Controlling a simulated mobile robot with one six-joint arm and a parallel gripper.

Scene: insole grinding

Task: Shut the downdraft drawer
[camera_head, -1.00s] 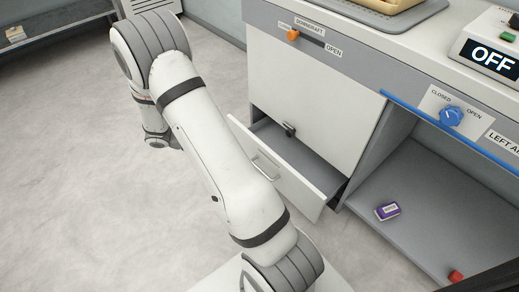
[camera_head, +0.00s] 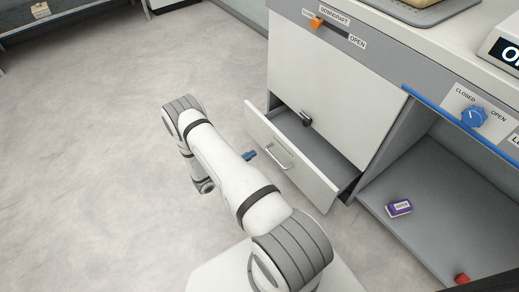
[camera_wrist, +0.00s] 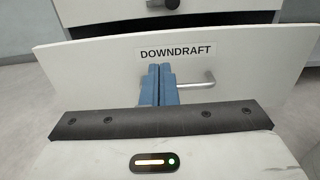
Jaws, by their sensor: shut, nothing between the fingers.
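The downdraft drawer (camera_head: 316,186) stands open, pulled out from the lower part of the white cabinet, with its grey inside showing. Its front has a silver bar handle (camera_head: 278,152). In the wrist view the white drawer front (camera_wrist: 95,68) fills the middle, with a DOWNDRAFT label and the handle (camera_wrist: 203,82). My gripper (camera_wrist: 158,72) has blue fingers closed together with nothing between them, in front of the drawer face beside the left part of the handle. Contact cannot be told. In the head view my gripper (camera_head: 249,155) shows just outside the drawer front, partly hidden by my arm.
A dark latch-like piece (camera_head: 305,118) sits at the cabinet face above the drawer. An orange slider (camera_head: 317,22) is above. The floor at left is clear.

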